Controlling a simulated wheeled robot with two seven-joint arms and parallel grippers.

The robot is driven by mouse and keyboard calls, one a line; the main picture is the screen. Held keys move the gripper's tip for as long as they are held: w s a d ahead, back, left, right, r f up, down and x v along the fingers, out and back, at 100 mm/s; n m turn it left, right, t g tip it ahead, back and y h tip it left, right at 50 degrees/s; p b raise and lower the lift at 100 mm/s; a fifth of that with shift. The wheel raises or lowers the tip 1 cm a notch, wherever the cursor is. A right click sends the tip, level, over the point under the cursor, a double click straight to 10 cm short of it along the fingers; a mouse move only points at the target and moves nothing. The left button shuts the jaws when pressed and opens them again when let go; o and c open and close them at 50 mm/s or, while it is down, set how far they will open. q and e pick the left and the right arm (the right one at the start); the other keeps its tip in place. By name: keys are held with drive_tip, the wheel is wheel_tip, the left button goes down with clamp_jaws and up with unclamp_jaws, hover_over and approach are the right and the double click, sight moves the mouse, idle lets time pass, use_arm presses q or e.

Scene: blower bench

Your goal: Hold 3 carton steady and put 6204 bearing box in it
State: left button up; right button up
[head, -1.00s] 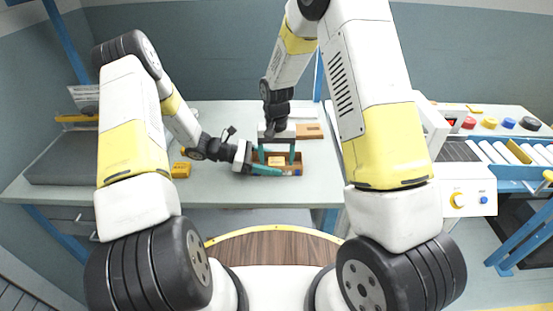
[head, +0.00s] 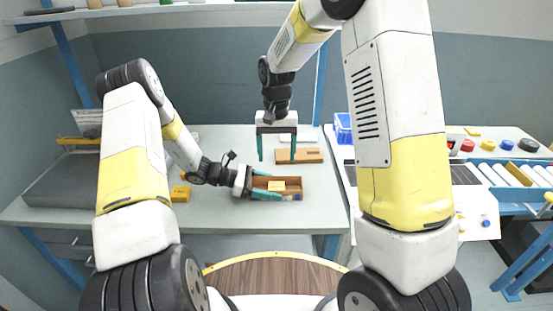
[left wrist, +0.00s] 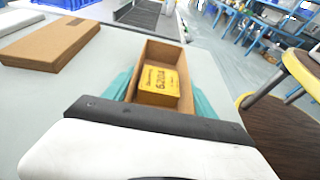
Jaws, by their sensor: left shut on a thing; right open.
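The carton is an open brown box (head: 296,181) on the bench in the head view; its wall also shows in the left wrist view (left wrist: 149,52). My left gripper (head: 262,186) is shut on the carton, one teal finger along each side. The yellow 6204 bearing box (head: 277,186) sits inside the carton, label up, at the end near my left gripper; it also shows in the left wrist view (left wrist: 159,84). My right gripper (head: 276,157) is open and empty, fingers pointing down, above and behind the carton.
A closed flat brown box (head: 311,156) lies behind the carton. A yellow box (head: 181,194) stands left on the bench, beside my left arm. A grey slab (head: 70,185) is at far left. A blue crate (head: 343,126) and rollers (head: 505,172) are to the right.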

use_arm(q)
drive_tip(key=o, duration=1.1)
drive_tip(key=shift+c, duration=0.2)
drive_tip(key=shift+a, duration=0.1)
